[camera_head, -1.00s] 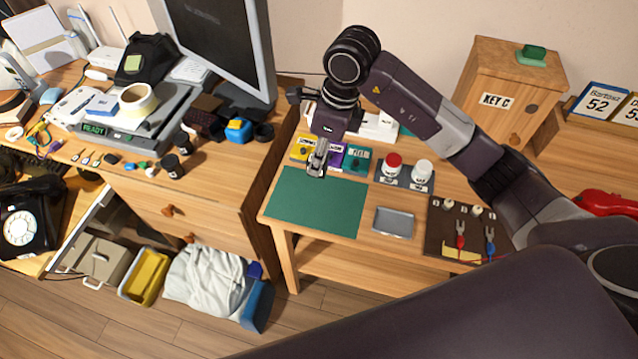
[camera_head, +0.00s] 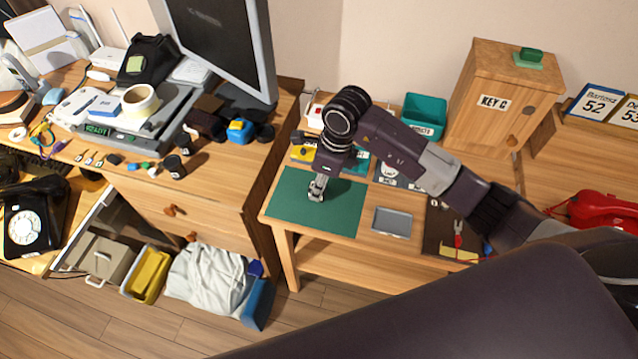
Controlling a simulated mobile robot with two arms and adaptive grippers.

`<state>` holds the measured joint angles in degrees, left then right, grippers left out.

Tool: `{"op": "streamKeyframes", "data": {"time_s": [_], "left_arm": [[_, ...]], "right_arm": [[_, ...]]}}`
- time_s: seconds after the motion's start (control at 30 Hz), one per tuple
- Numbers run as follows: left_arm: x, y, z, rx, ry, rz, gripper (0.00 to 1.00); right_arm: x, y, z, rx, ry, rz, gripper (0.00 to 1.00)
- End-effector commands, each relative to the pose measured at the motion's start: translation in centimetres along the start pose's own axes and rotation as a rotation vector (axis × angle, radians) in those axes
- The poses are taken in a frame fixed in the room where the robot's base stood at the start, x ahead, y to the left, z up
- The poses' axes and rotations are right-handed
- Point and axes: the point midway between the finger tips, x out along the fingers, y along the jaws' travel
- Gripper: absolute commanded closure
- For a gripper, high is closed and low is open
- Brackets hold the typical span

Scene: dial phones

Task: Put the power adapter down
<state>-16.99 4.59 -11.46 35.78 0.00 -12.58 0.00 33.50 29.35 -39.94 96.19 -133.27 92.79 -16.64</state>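My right gripper (camera_head: 317,188) points down over the left-middle part of the green mat (camera_head: 285,205) on the small wooden table. Its fingertips look close to the mat, but I cannot tell whether they touch it. The fingers are small and grey here, and I cannot tell whether they are open or shut. I cannot make out a power adapter in or under them. My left gripper is not in view.
A grey metal tray (camera_head: 392,222) lies right of the mat. A dark board (camera_head: 440,233) with clips is farther right. A teal bin (camera_head: 424,115) and a wooden key box (camera_head: 500,98) stand behind. My arm hides part of the table. The mat's front is clear.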

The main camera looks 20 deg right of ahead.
Motion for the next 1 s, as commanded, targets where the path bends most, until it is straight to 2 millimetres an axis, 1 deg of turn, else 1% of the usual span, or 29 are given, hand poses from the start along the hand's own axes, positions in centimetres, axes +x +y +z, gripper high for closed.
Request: {"op": "streamKeyframes", "data": {"time_s": [0.07,0.1,0.23,0.5,0.6,0.67,0.77,1.0], "left_arm": [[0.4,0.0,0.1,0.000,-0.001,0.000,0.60],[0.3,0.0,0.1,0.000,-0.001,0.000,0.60],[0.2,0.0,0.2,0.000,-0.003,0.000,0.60],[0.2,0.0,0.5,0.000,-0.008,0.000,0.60],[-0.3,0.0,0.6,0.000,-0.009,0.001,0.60],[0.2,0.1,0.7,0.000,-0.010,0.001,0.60],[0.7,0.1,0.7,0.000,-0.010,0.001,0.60],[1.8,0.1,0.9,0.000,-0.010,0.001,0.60]], "right_arm": [[0.4,0.0,-0.1,0.000,0.000,-0.001,0.89],[0.2,0.0,-0.1,0.000,0.000,0.000,0.73],[0.2,0.0,0.0,0.000,0.000,0.000,0.58],[0.1,0.0,0.0,0.000,0.000,0.000,0.58],[-0.3,0.0,0.1,0.000,-0.001,0.000,0.58],[-0.8,-0.1,0.1,0.000,-0.003,-0.003,0.58],[-2.6,-0.2,0.0,-0.002,-0.003,-0.005,0.58],[-7.9,-0.2,0.0,-0.001,-0.002,-0.006,0.58]]}}
